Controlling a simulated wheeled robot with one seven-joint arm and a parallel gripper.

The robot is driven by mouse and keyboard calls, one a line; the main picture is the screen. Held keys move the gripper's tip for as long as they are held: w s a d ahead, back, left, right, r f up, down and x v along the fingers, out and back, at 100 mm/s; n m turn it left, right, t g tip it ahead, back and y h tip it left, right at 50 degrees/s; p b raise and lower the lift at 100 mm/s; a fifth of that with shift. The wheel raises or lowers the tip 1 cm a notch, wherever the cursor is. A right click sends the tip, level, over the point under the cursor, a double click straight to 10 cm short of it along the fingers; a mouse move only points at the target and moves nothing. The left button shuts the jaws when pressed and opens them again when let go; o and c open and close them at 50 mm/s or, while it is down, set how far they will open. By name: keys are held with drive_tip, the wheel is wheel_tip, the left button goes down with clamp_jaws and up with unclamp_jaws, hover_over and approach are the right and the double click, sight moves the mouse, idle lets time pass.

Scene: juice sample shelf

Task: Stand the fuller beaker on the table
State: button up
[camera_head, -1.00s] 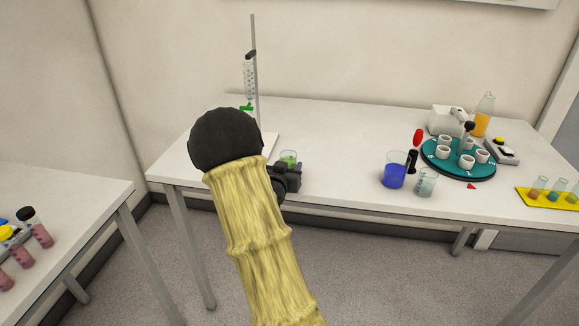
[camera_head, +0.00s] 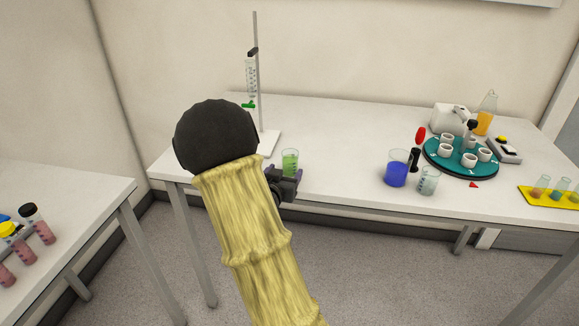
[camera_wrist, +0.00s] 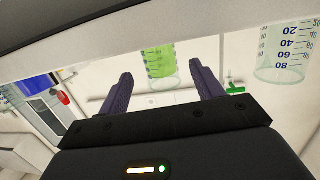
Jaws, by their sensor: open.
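A clear beaker with green liquid (camera_head: 290,162) stands upright at the table's front edge in the head view. In the upside-down wrist view the green beaker (camera_wrist: 160,60) appears between my open fingers, with gaps on both sides; whether it lies beyond the fingertips I cannot tell. My gripper (camera_head: 284,174) is low at the table edge, partly hidden by my arm. A clear graduated beaker (camera_wrist: 284,52), seemingly empty, is at the right of the wrist view; my arm hides it in the head view. A blue-filled beaker (camera_head: 397,175) and a pale beaker (camera_head: 429,181) stand farther right.
A stand with a burette (camera_head: 251,75) and green tap is behind my arm. A teal round rack (camera_head: 460,157) with white cups, a flask of orange liquid (camera_head: 484,120) and a yellow tube rack (camera_head: 548,197) are at the right. The table's middle is clear.

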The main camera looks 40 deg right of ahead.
drive_tip(key=f+v, duration=0.1)
drive_tip(key=v, duration=0.5)
drive_tip(key=shift+r, duration=0.45)
drive_tip(key=a+f+n+y, duration=0.5)
drive_tip(key=a+y, duration=0.4)
drive_tip(key=a, duration=0.5)
drive_tip(key=s+a+n+g+y, duration=0.2)
drive_tip(key=s+a+n+g, duration=0.1)
drive_tip(key=s, duration=0.4)
drive_tip(key=s+a+f+n+g+y, duration=0.1)
drive_tip(key=s+a+n+g+y, duration=0.1)
drive_tip(key=s+a, duration=0.4)
drive_tip(key=shift+s+a+n+g, duration=0.2)
drive_tip(key=shift+s+n+g, duration=0.25)
drive_tip(key=shift+g, duration=0.35)
drive_tip(key=shift+w+f, duration=0.1)
